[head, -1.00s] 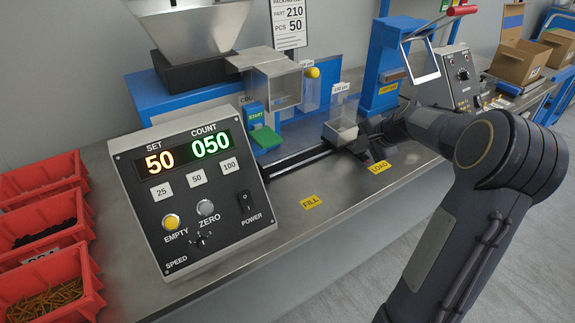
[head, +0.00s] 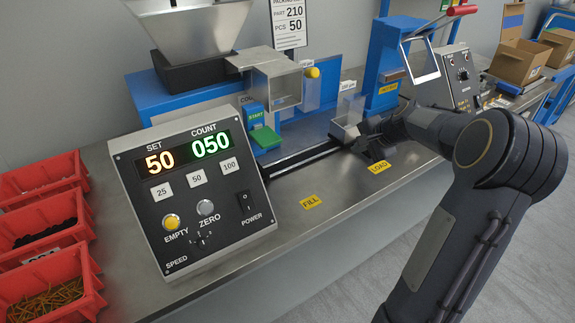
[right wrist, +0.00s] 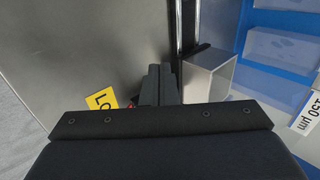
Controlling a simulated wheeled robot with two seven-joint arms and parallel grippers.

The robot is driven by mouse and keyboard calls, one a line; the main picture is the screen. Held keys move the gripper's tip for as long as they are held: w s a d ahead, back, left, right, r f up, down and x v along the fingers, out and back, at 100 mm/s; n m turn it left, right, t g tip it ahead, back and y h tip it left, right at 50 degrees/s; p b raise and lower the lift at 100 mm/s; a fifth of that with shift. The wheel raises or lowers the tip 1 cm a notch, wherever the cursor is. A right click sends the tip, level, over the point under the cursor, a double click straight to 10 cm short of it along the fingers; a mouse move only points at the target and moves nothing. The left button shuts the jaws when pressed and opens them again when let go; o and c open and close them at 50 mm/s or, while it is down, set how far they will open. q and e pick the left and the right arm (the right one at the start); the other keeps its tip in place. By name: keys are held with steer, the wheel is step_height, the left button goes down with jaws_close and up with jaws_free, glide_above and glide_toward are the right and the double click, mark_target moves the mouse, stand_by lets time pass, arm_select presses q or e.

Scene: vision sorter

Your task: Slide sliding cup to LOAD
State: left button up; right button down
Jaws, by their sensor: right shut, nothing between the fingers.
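The sliding cup (head: 347,128), a small clear-sided box, stands upright at the right part of its dark rail (head: 308,160), behind the yellow LOAD label (head: 379,167). It also shows in the right wrist view (right wrist: 207,74), just right of my fingers. My right gripper (head: 368,150) is shut and empty, low beside the cup on its near side; its fingers show in the wrist view (right wrist: 158,85). I cannot tell whether they touch the cup. The LOAD label (right wrist: 100,103) lies left of the fingers there. My left gripper is not in view.
The counter box (head: 195,190) with its lit display stands left of the rail. The metal chute (head: 278,82) and green START button (head: 264,138) are behind the rail. A blue press (head: 388,60) stands behind my right arm. The bench around the FILL label (head: 312,202) is clear.

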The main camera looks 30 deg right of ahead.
steer(key=shift+a, duration=0.35)
steer(key=p+v, duration=0.2)
steer(key=v, duration=0.6)
steer(key=shift+p, duration=0.4)
steer(key=s+a+r+n+y, duration=0.1)
steer(key=s+a+n, duration=0.2)
steer(key=a, duration=0.3)
steer(key=s+a+r+n+g, duration=0.1)
steer(key=s+a+n, duration=0.15)
steer(key=a, duration=0.45)
steer(key=s+a+r+n+y, duration=0.1)
steer(key=s+a+n, duration=0.15)
steer(key=a, duration=0.35)
steer(key=s+a+f+n+g+y, duration=0.1)
steer(key=s+a+f+n, duration=0.15)
steer(key=s+a, duration=0.3)
steer(key=s+a+f+n, duration=0.2)
steer(key=s+a+n, duration=0.25)
steer(key=s, duration=0.25)
step_height(320, 180, up, 14)
steer(key=s+a+p, duration=0.1)
steer(key=p, duration=1.4)
steer(key=shift+a+n, duration=0.2)
steer(key=shift+n, duration=0.1)
